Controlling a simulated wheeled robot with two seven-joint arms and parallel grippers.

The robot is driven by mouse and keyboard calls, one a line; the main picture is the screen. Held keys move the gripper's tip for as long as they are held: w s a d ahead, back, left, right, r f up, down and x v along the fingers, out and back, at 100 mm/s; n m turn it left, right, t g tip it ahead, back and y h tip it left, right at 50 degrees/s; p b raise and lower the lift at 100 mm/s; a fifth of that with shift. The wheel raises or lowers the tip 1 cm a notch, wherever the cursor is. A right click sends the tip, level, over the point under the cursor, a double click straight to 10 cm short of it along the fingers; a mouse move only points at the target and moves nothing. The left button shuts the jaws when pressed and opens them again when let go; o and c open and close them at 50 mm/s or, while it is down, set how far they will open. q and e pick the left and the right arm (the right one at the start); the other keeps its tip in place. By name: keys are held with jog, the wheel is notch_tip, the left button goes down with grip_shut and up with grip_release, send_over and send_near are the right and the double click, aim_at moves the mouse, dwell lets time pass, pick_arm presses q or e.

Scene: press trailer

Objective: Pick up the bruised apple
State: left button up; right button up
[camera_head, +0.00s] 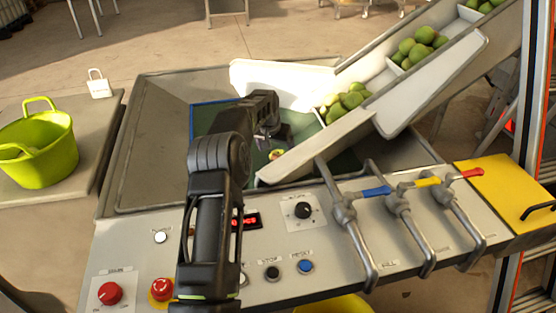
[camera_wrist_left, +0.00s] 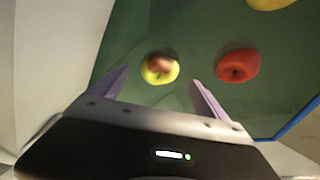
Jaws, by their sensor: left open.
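In the left wrist view, a yellow-green apple with a brownish-red patch (camera_wrist_left: 160,69) lies on a dark green surface (camera_wrist_left: 190,25); the patch looks like the bruise. It sits just beyond and between the open fingers of my left gripper (camera_wrist_left: 161,88), which are empty. In the head view, a small part of an apple (camera_head: 276,154) shows beside my left gripper (camera_head: 268,142), low over the green-bottomed bay. My left arm hides much of the bay. My right gripper is in neither view.
A red apple (camera_wrist_left: 238,66) lies close to the right finger, and a yellow fruit (camera_wrist_left: 268,3) is at the top edge. A white conveyor (camera_head: 375,75) with green fruit slopes into the bay. Pipes with coloured valve handles (camera_head: 375,191) stand right. A green tub (camera_head: 38,148) stands left.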

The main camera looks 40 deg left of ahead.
aim_at(277, 153)
pick_arm(q)
jog(key=x, duration=0.5)
jog(key=shift+f, duration=0.1)
jog(key=shift+s, duration=0.1)
jog(key=shift+c, duration=0.6)
jog(key=c, duration=1.5)
